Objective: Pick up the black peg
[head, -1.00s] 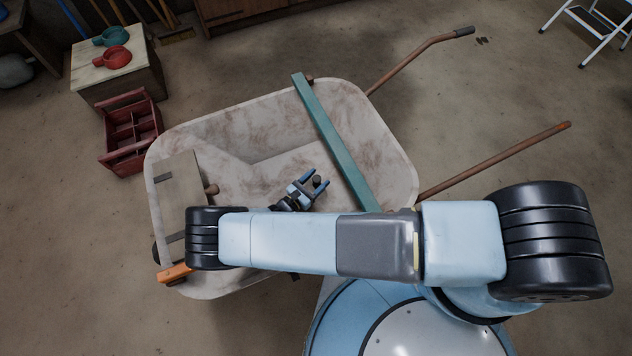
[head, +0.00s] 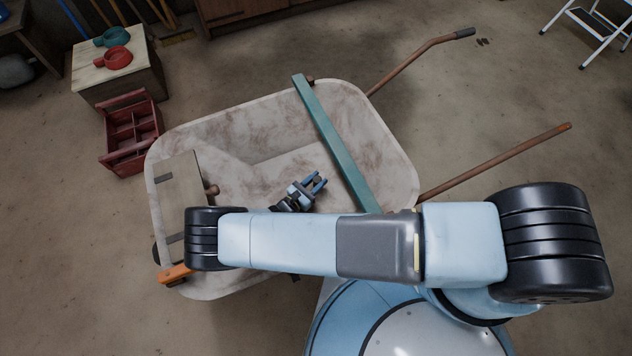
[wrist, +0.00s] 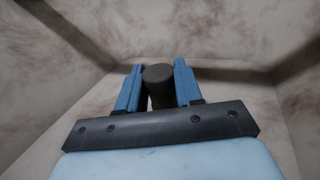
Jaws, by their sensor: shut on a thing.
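The black peg (wrist: 158,88) stands between the two blue fingers of my gripper (wrist: 159,86) in the wrist view, with its round dark end towards the camera. The fingers are closed against its sides. In the head view my gripper (head: 316,184) is over the inside of the wheelbarrow tray (head: 240,132), left of the green beam. The peg is a small dark shape between the fingertips there. I cannot tell whether the peg still touches the tray.
A green beam (head: 335,145) lies across the tray. A wooden board (head: 178,178) with a short peg-like knob lies at its left, near an orange piece (head: 174,273). A red crate (head: 131,132) and a box with red and teal pans (head: 118,75) stand on the floor at left.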

